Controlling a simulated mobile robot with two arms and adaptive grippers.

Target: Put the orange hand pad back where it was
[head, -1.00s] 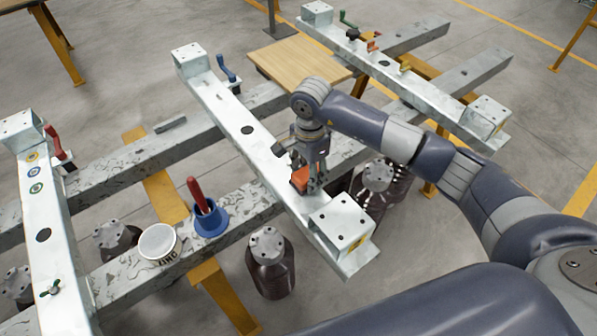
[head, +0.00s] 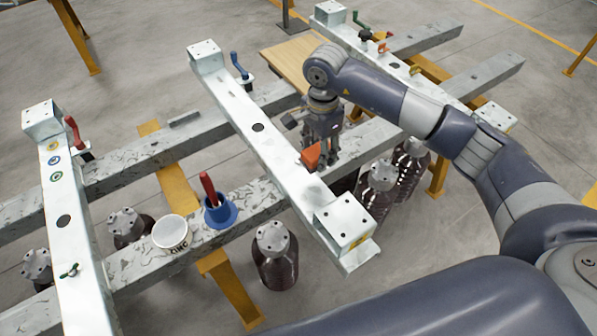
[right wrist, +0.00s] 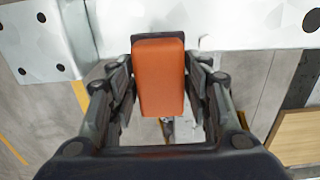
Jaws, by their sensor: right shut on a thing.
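The orange hand pad (head: 311,156) is in my right gripper (head: 320,160), at the right edge of the middle pale metal beam (head: 270,152). In the right wrist view the pad (right wrist: 160,75) sits upright between the fingers of my right gripper (right wrist: 160,85), which is shut on it. The pad's orange face is fully visible there. I cannot tell from the head view whether the pad touches the beam. My left gripper is not in view.
A wooden board (head: 290,62) lies behind the gripper. A blue cup (head: 220,212) with a red handle and a white tub (head: 171,233) stand on the near cross rail. Dark bottles (head: 275,258) stand below. A blue crank (head: 239,66) sits at the middle beam's far end.

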